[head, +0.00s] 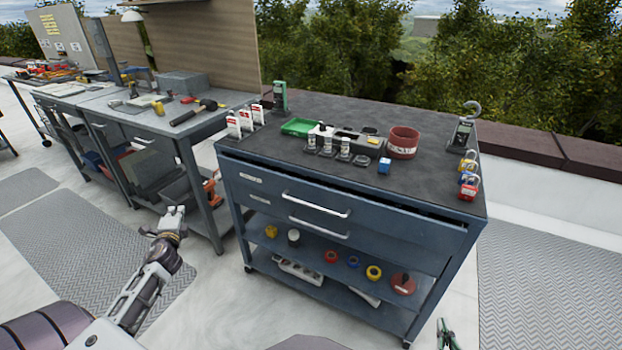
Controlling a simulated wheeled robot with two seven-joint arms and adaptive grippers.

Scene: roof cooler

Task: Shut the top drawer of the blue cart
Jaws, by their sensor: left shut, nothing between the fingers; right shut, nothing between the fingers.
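The blue cart (455,275) stands in the middle with a dark top. Its top drawer (385,222) has a pale bar handle (316,205). A narrow dark gap runs between the drawer front and the top's edge, so the drawer sits slightly out. The second drawer below, with its own handle (318,227), looks flush. My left gripper (172,214) is shut and empty, left of the cart and apart from it. My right gripper (442,324) shows only partly at the bottom edge, shut, in front of the cart's right corner and apart from the drawer.
A grey workbench (150,118) stands at left. Floor in front of the cart is clear.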

